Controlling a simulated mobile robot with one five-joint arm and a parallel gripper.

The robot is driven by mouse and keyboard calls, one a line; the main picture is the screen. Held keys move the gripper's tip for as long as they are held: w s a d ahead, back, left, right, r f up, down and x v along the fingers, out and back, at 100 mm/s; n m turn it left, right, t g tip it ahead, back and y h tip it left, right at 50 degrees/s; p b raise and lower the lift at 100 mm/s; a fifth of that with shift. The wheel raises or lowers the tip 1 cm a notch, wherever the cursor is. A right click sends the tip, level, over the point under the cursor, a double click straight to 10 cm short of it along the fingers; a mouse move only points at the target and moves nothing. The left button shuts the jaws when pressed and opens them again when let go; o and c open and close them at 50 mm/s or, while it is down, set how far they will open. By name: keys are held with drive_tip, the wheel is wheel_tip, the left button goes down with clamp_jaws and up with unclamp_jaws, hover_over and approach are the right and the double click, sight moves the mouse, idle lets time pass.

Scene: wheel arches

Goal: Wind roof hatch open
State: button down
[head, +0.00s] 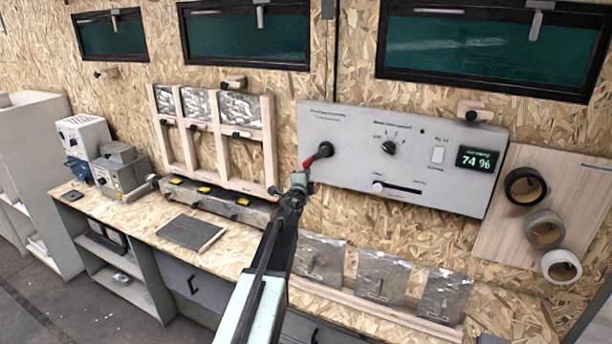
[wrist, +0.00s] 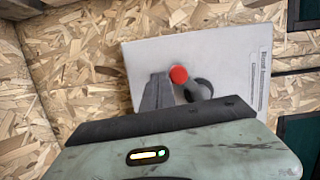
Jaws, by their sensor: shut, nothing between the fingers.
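A grey control panel (head: 400,160) is mounted on the chipboard wall, and its left end shows in the wrist view (wrist: 225,60). A black crank (head: 322,151) with a red knob (head: 308,163) sticks out at its left end. My gripper (head: 301,176) is just below the red knob. In the wrist view the red knob (wrist: 179,75) lies right beside the fingertips of my gripper (wrist: 160,78), with the black crank arm to its right. My fingers are shut and empty. I cannot tell whether they touch the knob. No roof hatch is in view.
The panel also has a rotary knob (head: 389,147), a slider (head: 397,187) and a display (head: 479,158) reading 74 %. Tape rolls (head: 543,229) hang at the right. A workbench (head: 150,215) with boxes runs below. Dark windows (head: 490,48) line the wall above.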

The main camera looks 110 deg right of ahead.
drive_tip(key=w+a+f+b, duration=0.4)
drive_tip(key=a+f, duration=0.1)
drive_tip(key=a, duration=0.4)
drive_tip(key=shift+w+f, duration=0.1)
drive_tip(key=shift+w, duration=0.05)
